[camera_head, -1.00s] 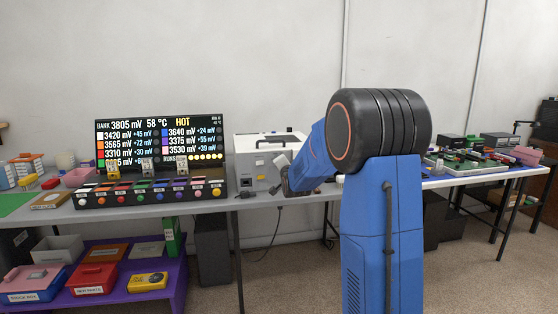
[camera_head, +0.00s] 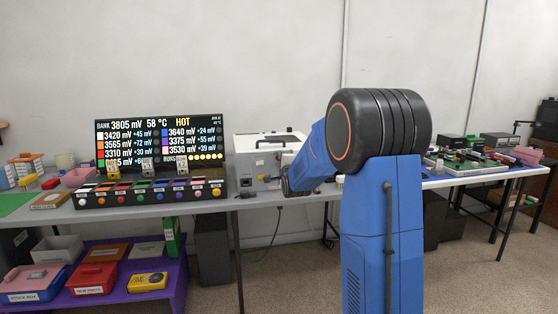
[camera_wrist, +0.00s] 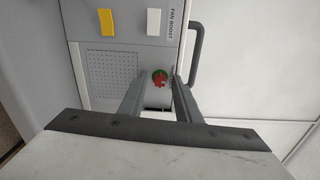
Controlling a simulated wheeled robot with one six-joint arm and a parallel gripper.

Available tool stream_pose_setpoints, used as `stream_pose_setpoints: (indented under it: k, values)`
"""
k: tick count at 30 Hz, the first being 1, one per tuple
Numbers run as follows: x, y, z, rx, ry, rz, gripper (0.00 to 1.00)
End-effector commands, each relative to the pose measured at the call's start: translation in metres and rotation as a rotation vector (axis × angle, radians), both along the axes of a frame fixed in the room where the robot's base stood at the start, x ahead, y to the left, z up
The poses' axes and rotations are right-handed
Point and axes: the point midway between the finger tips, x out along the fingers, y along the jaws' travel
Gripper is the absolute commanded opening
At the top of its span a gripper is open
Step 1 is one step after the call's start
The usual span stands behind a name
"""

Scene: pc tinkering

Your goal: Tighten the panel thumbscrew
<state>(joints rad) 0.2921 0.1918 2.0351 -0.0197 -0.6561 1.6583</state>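The panel thumbscrew (camera_wrist: 160,78) shows as a small red and green knob on the grey case's panel in the wrist view. My gripper (camera_wrist: 161,80) reaches toward the panel with one finger on each side of the knob. The fingers look apart, with a narrow gap beside the knob; I see no clear contact. The grey-white case (camera_head: 262,146) stands on the bench in the head view, behind my arm's end. There my wrist hides the thumbscrew and the fingertips.
Near the fingers are a yellow switch (camera_wrist: 106,22), a white fan boost switch (camera_wrist: 153,22), a perforated grille (camera_wrist: 107,78) and a grey handle (camera_wrist: 196,55). A lit display (camera_head: 160,142) above a row of colored buttons stands left of the case.

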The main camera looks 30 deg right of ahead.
Motion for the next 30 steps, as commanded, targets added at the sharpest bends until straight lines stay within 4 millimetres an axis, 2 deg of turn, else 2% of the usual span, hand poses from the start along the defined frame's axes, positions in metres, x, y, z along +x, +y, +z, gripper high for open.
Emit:
stream_pose_setpoints:
  k: [5,21,30]
  values:
    - [-0.004,0.001,0.001,-0.001,-0.001,0.000,0.30]
    - [-0.052,0.015,0.001,-0.002,0.000,0.000,0.30]
    - [-0.058,0.017,0.000,-0.002,0.001,0.000,0.30]
